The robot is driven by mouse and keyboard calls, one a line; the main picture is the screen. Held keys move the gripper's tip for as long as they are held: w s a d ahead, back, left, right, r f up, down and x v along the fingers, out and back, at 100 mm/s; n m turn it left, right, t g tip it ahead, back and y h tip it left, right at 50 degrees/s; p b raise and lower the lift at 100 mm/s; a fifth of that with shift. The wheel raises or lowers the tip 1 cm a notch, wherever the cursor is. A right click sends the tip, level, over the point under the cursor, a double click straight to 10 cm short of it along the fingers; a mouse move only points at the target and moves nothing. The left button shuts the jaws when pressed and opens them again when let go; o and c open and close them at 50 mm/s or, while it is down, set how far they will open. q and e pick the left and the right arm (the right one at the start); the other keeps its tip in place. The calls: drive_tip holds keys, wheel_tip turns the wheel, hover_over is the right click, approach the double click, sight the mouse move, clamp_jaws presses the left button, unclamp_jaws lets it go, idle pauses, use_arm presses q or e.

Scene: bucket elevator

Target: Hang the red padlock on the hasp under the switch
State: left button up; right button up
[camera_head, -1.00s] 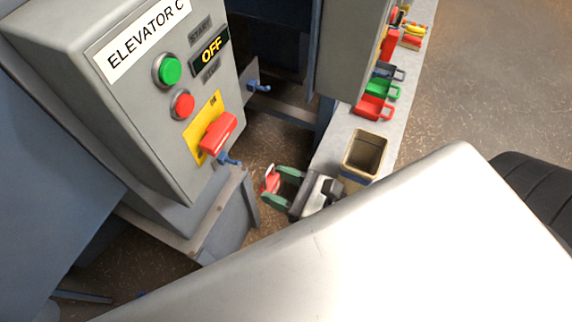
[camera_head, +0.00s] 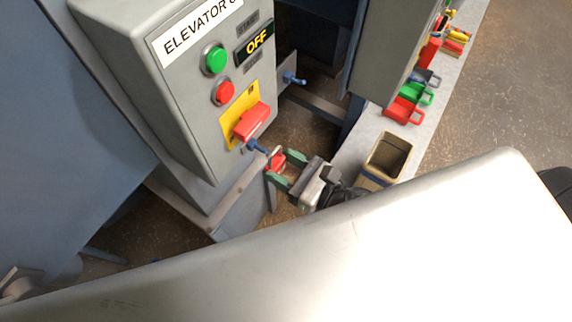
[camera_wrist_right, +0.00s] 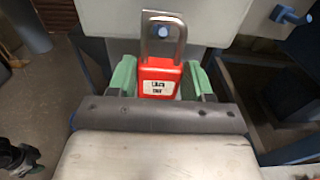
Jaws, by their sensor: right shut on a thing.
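My right gripper (camera_head: 274,169) is shut on the red padlock (camera_head: 276,160), one green finger on each side of its body. In the right wrist view the padlock (camera_wrist_right: 158,76) is upright, its grey shackle (camera_wrist_right: 163,38) pointing up. The blue tip of the hasp (camera_wrist_right: 163,31) shows inside the shackle loop there; I cannot tell whether it passes through. In the head view the hasp (camera_head: 257,147) sticks out under the red switch (camera_head: 252,121), just left of and above the padlock.
The grey control box (camera_head: 180,110) has green and red buttons and an OFF sign (camera_head: 257,42). Right of the gripper, a grey ledge (camera_head: 357,137) holds an open bin (camera_head: 387,157) and several coloured lock pieces. A second blue fitting (camera_head: 293,78) is behind the box.

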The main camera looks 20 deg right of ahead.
drive_tip(key=shift+w, duration=0.1)
idle(0.3)
drive_tip(key=shift+p+x, duration=0.65)
drive_tip(key=shift+x, duration=1.1)
drive_tip(key=shift+f+b, duration=0.8)
drive_tip(key=shift+b, duration=0.05)
drive_tip(key=o, duration=1)
drive_tip(key=shift+o, duration=0.2)
